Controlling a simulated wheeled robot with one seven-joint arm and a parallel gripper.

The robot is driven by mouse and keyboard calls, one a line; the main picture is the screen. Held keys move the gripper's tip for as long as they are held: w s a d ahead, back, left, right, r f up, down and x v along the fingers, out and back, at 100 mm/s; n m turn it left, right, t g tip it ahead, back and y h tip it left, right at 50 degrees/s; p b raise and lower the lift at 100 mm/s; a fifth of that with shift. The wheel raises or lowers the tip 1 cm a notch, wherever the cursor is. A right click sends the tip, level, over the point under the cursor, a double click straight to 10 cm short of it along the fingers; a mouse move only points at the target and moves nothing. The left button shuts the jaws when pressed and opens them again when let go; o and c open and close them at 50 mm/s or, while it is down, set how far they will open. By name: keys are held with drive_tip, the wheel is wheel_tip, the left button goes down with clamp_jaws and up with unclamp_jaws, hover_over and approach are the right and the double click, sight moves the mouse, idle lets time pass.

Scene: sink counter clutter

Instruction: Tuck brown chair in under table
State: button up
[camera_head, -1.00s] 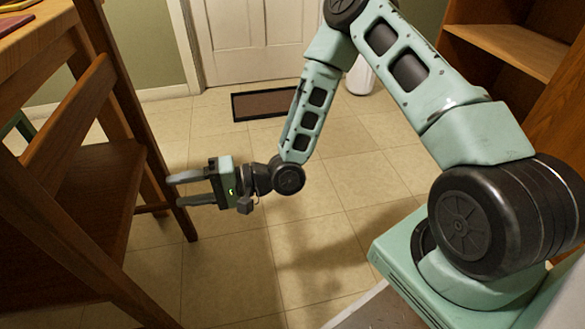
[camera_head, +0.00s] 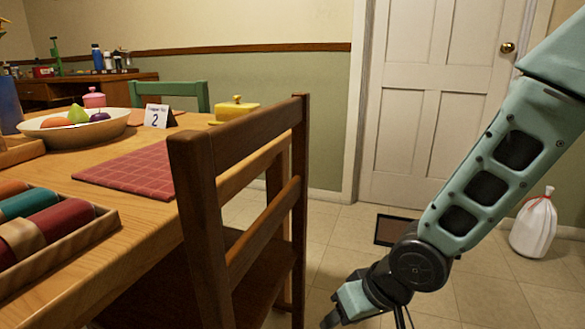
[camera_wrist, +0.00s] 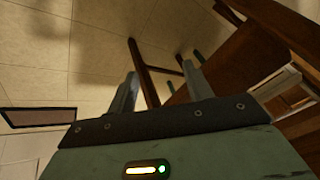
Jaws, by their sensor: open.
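The brown wooden chair (camera_head: 240,130) stands upright at the near side of the table, with its backrest toward me. Its seat is partly behind the backrest. The wooden table (camera_head: 150,255) fills the left of the head view. My gripper's wrist end is low at the bottom of the head view, right of the chair; its fingers are mostly out of frame. In the wrist view my gripper (camera_wrist: 160,72) has its two fingers apart, with nothing visibly held. Brown chair parts (camera_wrist: 235,62) lie beyond and to the right of the fingers; contact cannot be told.
The table holds a fruit bowl (camera_head: 75,130), a red placemat (camera_head: 130,170), a number card (camera_head: 155,115) and a box of rolled cloths (camera_head: 50,225). A green chair (camera_head: 172,95) stands beyond. A white bag (camera_head: 535,222) and a doormat (camera_head: 392,229) are on the floor near the door.

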drive_tip(key=s+d+r+n+g+h+p, duration=0.2)
drive_tip(key=s+r, duration=0.5)
drive_tip(key=s, duration=0.1)
drive_tip(key=s+d+r+n+g+h+p, duration=0.1)
drive_tip(key=s+d+r+h, duration=0.15)
drive_tip(key=s+r, duration=0.55)
wheel_tip(320, 180, up, 36)
drive_tip(key=p, duration=3.7)
drive_tip(key=shift+s+d+p, duration=0.15)
drive_tip(key=shift+s+p, duration=0.05)
drive_tip(key=shift+p, duration=0.15)
drive_tip(key=shift+y, duration=0.25)
